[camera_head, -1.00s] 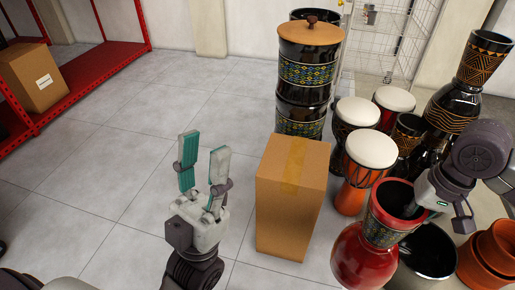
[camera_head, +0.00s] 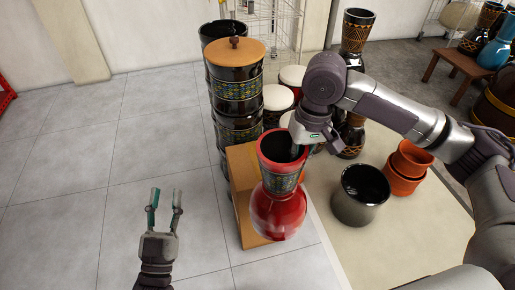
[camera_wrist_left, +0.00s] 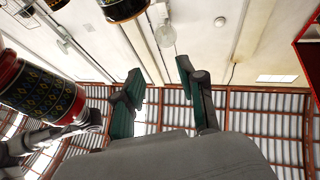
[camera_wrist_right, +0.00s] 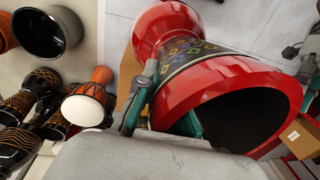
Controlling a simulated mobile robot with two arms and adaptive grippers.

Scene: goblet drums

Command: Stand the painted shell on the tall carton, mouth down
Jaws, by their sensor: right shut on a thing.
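The painted shell (camera_head: 281,178) is red, with a patterned dark band and a rounded red bulb at its lower end. It is upright, its open rim facing up. My right gripper (camera_wrist_right: 165,100) is shut on its rim wall, one finger inside the opening. In the head view the shell overlaps the front right of the tall carton (camera_head: 240,200), hiding much of the carton and its top; I cannot tell whether they touch. The shell also shows in the left wrist view (camera_wrist_left: 42,92). My left gripper (camera_head: 165,200) is open and empty, left of the carton.
A black patterned drum stack with a wooden lid (camera_head: 236,52) stands just behind the carton. White-topped drums (camera_head: 277,97) stand behind the shell. A black pot (camera_head: 361,193) and terracotta pots (camera_head: 408,166) stand on the right. The floor on the left is clear.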

